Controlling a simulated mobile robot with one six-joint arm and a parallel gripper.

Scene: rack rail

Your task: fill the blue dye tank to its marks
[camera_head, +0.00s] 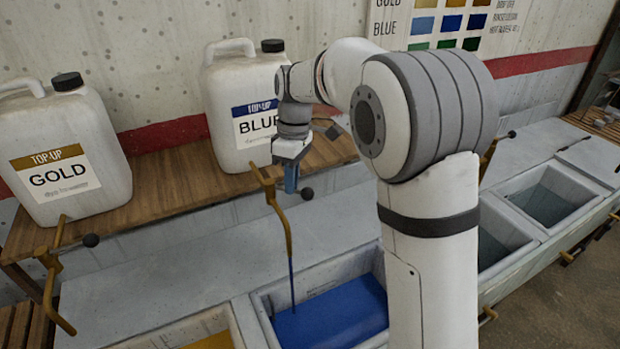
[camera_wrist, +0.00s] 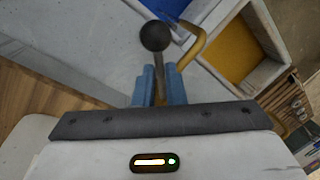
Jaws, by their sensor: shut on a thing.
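The blue dye tank (camera_head: 262,305) is a pale open trough with blue dye (camera_head: 335,315) in it. A thin blue stream (camera_head: 292,285) falls from the brass tap (camera_head: 280,220) into the dye. My gripper (camera_head: 290,180) is shut on the tap's lever below the "Top-up Blue" jug (camera_head: 232,95). The lever's black knob (camera_head: 307,193) sticks out past the fingers. In the wrist view, the blue fingers (camera_wrist: 157,90) straddle the lever, with the knob (camera_wrist: 154,36) beyond them. Marks on the tank wall are too small to read against the dye level.
A "Top-up Gold" jug (camera_head: 65,150) stands on the wooden shelf (camera_head: 160,200) at left, with its own tap (camera_head: 50,270). A gold tank (camera_head: 215,341) lies left of the blue one. Grey-liquid tanks (camera_head: 550,200) lie at right. My arm hides part of the tank row.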

